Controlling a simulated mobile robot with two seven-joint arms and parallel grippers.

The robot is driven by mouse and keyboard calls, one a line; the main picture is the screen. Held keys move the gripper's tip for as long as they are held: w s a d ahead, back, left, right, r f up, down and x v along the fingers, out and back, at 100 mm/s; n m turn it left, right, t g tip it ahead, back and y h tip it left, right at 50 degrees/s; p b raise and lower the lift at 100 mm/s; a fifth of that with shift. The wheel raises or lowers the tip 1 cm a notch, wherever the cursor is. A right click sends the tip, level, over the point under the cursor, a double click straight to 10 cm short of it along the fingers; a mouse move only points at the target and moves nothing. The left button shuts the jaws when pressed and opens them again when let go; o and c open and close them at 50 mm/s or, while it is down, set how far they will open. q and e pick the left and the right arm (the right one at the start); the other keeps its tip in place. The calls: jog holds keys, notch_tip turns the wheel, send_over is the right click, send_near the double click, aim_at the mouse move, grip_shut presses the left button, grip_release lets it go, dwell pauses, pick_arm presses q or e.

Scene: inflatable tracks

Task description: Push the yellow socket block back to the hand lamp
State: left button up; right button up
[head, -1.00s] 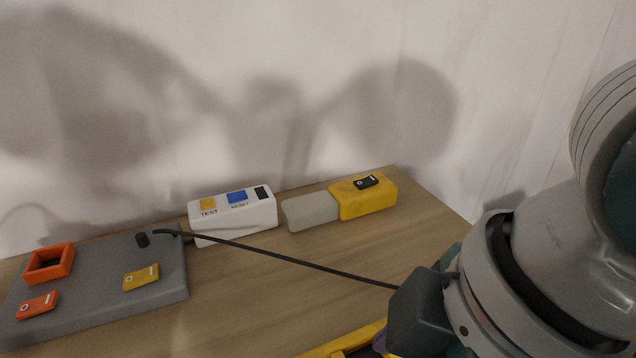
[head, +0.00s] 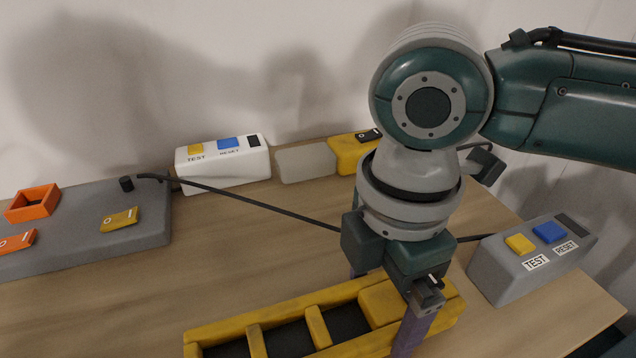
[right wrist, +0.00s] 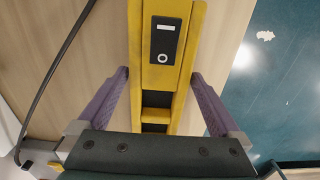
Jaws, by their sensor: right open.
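A long yellow frame (head: 257,342) with crossbars and dark gaps lies on the table at the front. A solid yellow block (head: 382,304) fills part of its right end. I cannot tell which piece is the socket block. In the right wrist view a black switch plate (right wrist: 166,42) sits on the yellow piece. My right gripper (head: 390,299) is open, pointing down over the frame's right part, with one purple finger on each side. Contact cannot be told. A yellow piece (head: 348,155) with a grey end stands at the back, possibly the hand lamp, partly hidden by my arm. My left gripper is not in view.
A white TEST/RESET box (head: 222,176) stands at the back, and a grey one (head: 520,270) at the right. A grey panel (head: 75,215) lies at the left. A black cable (head: 260,207) crosses the table. Bare wood lies between the panel and the frame.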

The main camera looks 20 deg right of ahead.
jog(key=shift+f, duration=0.8)
grip_shut()
jog(key=shift+w, duration=0.1)
